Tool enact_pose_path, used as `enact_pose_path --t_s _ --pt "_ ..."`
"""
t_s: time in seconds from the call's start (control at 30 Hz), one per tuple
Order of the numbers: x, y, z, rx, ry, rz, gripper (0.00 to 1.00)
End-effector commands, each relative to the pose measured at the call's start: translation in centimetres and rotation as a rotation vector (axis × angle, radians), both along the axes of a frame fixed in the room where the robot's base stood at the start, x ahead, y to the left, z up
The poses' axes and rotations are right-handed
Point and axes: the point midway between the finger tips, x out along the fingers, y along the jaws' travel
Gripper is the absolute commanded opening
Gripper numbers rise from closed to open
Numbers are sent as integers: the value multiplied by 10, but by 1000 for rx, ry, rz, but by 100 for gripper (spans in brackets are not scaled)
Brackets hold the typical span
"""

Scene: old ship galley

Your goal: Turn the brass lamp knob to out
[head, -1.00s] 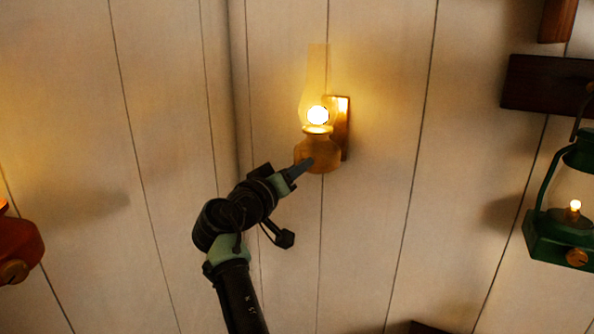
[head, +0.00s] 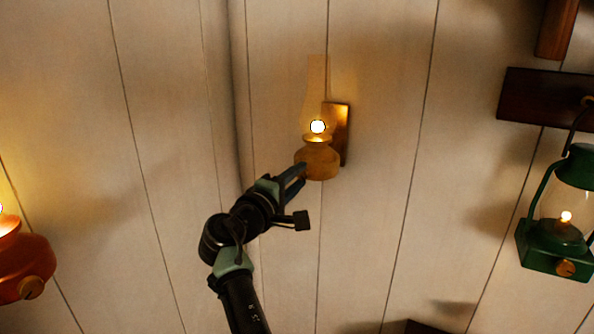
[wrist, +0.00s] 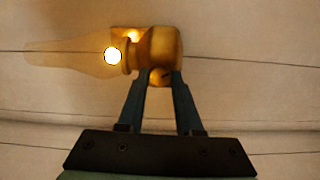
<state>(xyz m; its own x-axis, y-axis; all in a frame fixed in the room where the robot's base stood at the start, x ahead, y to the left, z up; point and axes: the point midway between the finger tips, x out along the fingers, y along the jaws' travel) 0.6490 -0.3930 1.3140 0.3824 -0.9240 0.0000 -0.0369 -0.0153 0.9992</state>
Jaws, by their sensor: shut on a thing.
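The brass lamp (head: 320,163) hangs on a wooden wall bracket in the middle of the head view, with a glass chimney and a small bright flame. It also shows in the wrist view (wrist: 163,50), lying sideways in the picture. Its round knob (wrist: 160,77) sits between my fingertips in the wrist view. My gripper (head: 302,172) reaches up from the lower left and is shut on the knob. In the head view the fingers hide the knob. The wrist view shows a dark slot mark on the knob, partly seen.
A red lamp (head: 22,262) is at the left edge. A green lantern (head: 556,240) hangs at the right below a dark wooden beam (head: 540,97). The plank wall around the brass lamp is otherwise bare.

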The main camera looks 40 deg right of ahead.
Motion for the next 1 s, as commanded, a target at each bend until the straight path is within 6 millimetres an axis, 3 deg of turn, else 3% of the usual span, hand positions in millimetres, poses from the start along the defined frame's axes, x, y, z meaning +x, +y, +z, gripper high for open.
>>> enact_pose_path --t_s 1.0 --pt "-1 0 3 -366 896 0 0"
